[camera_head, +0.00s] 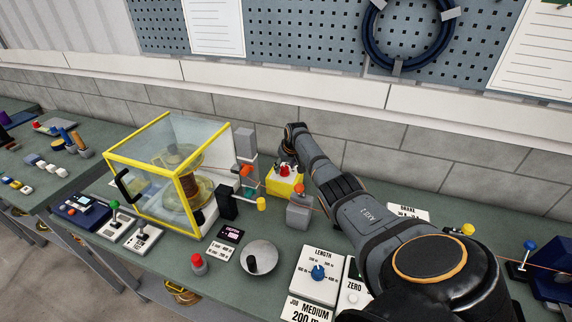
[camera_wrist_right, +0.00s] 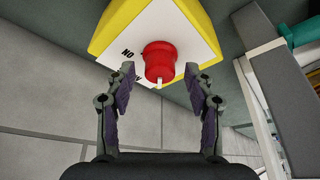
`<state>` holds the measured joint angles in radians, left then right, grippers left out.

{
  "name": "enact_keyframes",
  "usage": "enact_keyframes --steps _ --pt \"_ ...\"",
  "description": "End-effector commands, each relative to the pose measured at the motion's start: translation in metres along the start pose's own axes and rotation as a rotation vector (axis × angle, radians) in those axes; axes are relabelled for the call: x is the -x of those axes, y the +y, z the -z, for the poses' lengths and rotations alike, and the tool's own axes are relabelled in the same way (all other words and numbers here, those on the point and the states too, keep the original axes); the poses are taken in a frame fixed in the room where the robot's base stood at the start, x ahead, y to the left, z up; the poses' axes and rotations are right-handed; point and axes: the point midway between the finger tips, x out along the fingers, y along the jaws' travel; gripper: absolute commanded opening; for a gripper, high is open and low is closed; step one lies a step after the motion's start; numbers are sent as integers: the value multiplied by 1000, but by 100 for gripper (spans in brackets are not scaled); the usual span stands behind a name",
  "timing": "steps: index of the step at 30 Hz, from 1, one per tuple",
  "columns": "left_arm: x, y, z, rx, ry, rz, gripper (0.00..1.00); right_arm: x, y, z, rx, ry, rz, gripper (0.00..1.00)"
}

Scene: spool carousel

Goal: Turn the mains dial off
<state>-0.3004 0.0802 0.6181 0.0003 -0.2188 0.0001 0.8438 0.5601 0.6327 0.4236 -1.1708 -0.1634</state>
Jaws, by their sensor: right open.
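The mains dial is a red knob (camera_wrist_right: 160,62) on the white face of a yellow box (camera_wrist_right: 108,28). A small white mark on the knob points to the bottom of the wrist picture. Lettering beside it is partly hidden by a finger. My right gripper (camera_wrist_right: 160,76) is open, with one finger on each side of the knob and a visible gap on both sides. In the head view the yellow box (camera_head: 283,186) with its red knob (camera_head: 285,171) stands near the wall, and my right gripper (camera_head: 290,151) reaches down over it. My left gripper is not in view.
A yellow-framed clear enclosure (camera_head: 136,170) stands left of the box. A grey block (camera_head: 299,215) stands in front of it. A red button (camera_head: 197,260), a round plate (camera_head: 258,257) and a LENGTH dial panel (camera_head: 315,276) are nearer the bench front.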

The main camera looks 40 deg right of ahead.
Motion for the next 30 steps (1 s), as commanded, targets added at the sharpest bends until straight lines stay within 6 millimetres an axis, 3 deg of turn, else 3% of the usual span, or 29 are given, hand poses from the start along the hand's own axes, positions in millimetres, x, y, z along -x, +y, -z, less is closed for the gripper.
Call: enact_keyframes --steps 8,15,18,23,30 --pt "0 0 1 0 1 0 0 33 1 0 5 3 -4 54" --pt "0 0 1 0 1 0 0 90 1 0 4 4 -4 54" --pt "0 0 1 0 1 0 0 106 1 0 2 2 -2 54" --pt "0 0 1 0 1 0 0 118 0 0 1 1 -1 54" --pt "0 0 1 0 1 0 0 119 0 0 0 0 0 54"
